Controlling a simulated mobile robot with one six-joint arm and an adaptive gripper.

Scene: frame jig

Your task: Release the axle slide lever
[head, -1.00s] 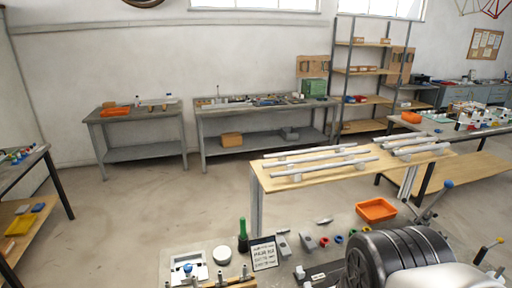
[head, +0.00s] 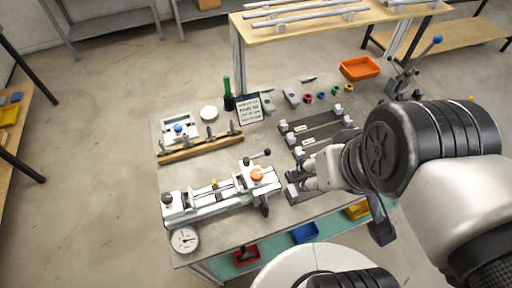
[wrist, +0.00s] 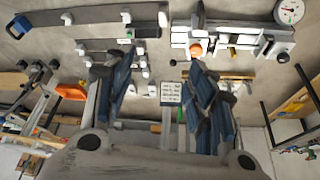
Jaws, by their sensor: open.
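A pale slide fixture (head: 215,203) lies on the bench's near left part. It carries an orange knob (head: 257,175) and a short lever with a black ball end (head: 262,155). I cannot tell for sure which handle is the axle slide lever. In the wrist view the fixture (wrist: 238,30) is at the top right, with the orange knob (wrist: 196,49) beyond the right finger. My gripper (head: 308,180) is right of the fixture, over the dark rails, partly hidden by my wrist. In the wrist view its two fingers (wrist: 152,75) are spread, with nothing between them.
A dial gauge (head: 184,239) sits at the bench's front left corner. Dark rails with pale blocks (head: 315,125) lie near my gripper. A printed card (head: 249,108), a green-handled tool (head: 227,92) and an orange tray (head: 360,68) stand farther back. A wooden clamp strip (head: 200,147) lies behind the fixture.

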